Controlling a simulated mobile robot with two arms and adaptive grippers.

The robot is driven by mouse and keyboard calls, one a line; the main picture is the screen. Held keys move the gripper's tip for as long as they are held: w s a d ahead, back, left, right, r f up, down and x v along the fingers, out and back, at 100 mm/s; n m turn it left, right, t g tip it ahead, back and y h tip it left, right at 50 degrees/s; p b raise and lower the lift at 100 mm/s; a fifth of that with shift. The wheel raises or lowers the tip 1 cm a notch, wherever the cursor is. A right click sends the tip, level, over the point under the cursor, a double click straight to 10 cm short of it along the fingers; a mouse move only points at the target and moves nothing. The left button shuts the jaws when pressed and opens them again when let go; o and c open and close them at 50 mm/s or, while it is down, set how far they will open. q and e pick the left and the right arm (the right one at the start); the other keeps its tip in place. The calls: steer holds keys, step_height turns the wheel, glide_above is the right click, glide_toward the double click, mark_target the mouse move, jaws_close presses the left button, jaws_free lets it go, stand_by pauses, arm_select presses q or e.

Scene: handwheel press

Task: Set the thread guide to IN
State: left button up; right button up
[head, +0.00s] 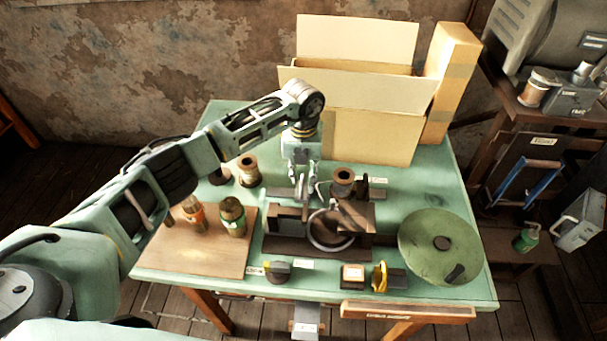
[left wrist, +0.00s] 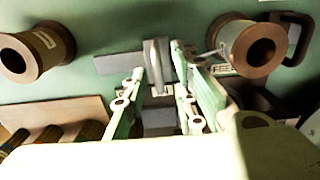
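My left gripper (head: 303,186) points down at the back middle of the green table, behind the handwheel press (head: 285,246). In the left wrist view its fingers (left wrist: 158,72) are open, one on each side of an upright grey metal tab (left wrist: 157,52). The tab stands on a flat grey plate (left wrist: 118,64); this may be the thread guide, but I see no readable IN mark. I cannot tell whether the fingers touch the tab. In the head view the gripper mostly hides this part. My right gripper is not in view.
A brown spool (head: 343,182) stands close right of the gripper, another spool (head: 248,170) to its left. An open cardboard box (head: 372,135) is behind. A round green disc (head: 422,262) is at right.

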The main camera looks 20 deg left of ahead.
mark_target(303, 181)
arm_select(q)
step_height(303, 181, up, 12)
stand_by(0.4)
stand_by(0.4)
